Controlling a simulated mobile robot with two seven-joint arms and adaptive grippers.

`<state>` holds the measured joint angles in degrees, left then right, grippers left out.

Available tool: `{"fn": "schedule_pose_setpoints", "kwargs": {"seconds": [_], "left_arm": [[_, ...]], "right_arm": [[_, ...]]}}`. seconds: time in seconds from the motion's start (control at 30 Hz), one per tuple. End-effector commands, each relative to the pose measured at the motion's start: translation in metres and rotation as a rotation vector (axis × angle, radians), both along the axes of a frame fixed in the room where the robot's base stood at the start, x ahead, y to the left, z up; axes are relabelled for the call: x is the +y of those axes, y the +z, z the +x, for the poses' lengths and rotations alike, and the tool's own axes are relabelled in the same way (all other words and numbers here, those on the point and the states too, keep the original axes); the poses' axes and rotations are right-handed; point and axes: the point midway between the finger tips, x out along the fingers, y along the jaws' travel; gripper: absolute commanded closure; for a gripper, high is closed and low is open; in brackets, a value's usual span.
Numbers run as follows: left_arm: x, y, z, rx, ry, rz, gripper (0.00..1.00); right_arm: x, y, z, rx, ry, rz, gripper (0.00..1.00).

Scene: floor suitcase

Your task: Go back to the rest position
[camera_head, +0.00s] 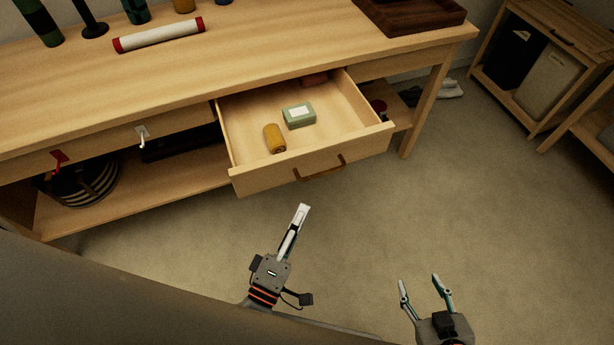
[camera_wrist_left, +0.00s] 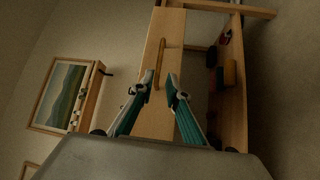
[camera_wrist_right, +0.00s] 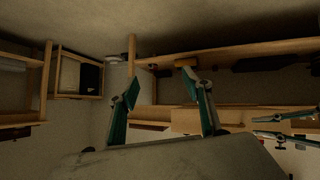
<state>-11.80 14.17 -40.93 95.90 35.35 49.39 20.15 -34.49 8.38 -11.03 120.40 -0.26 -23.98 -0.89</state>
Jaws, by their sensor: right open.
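My left gripper (camera_head: 303,210) hangs over the floor in front of the open drawer, seen edge-on in the head view. In the left wrist view (camera_wrist_left: 159,83) its fingertips stand apart with nothing between them. My right gripper (camera_head: 419,281) is further right and lower in the head view, over bare floor. Its fingers are spread and empty, also in the right wrist view (camera_wrist_right: 158,80). Both grippers are apart from the drawer (camera_head: 315,172) and its handle (camera_head: 320,172).
The wooden workbench (camera_head: 250,52) has its drawer pulled out, holding a mustard cylinder (camera_head: 274,138), a green box (camera_head: 299,115) and a partly hidden reddish thing (camera_head: 315,79). A bin cabinet (camera_head: 535,75) stands right. The floor between is clear.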

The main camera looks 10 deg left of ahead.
Motion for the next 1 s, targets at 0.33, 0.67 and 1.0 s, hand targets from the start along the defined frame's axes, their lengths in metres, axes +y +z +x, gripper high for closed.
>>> {"fn": "schedule_pose_setpoints", "kwargs": {"seconds": [0.33, 0.67, 1.0], "left_arm": [[-0.005, 0.012, 0.0, -0.017, -0.026, 0.083, 0.85], [0.002, 0.021, -0.024, -0.012, -0.214, 0.887, 0.85], [0.095, -0.03, -0.074, 0.196, -0.396, 1.578, 0.85]], "right_arm": [[0.0, 0.012, 0.006, -0.017, -0.001, 0.001, 0.51], [0.006, 0.051, 0.012, -0.04, -0.01, 0.038, 0.51], [0.015, 0.054, -0.007, 0.004, -0.016, 0.071, 0.51]]}}
